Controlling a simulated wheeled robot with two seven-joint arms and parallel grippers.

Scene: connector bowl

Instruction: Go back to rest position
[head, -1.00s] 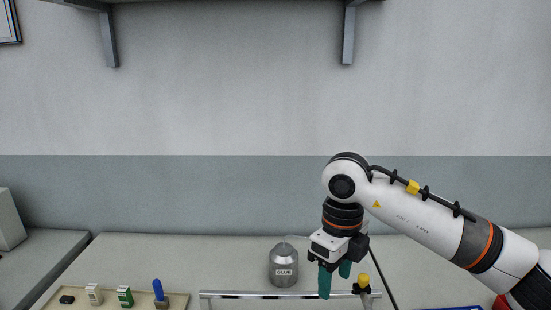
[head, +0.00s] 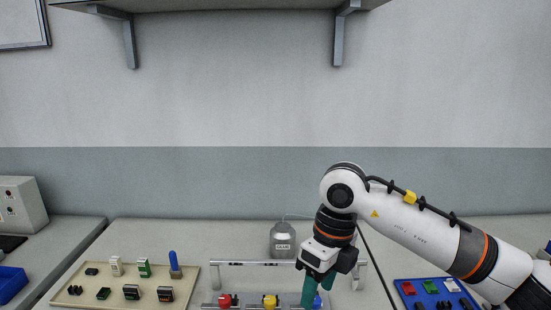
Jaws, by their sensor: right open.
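My right gripper (head: 318,290) comes in from the right on a white and grey arm. Its green fingers point down, open, in front of the metal rail frame at the lower middle. The fingertips are near the bottom edge of the view, close to a blue part (head: 317,301) that they partly cover. I cannot tell whether they touch it. My left gripper is not in view.
A beige board (head: 190,289) with several connectors lies at left, a blue board (head: 450,284) with coloured connectors at right. A metal rail (head: 240,263) stands between them, with a red part (head: 225,300) and a yellow part (head: 270,301) below. A grey bottle (head: 282,240) stands behind.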

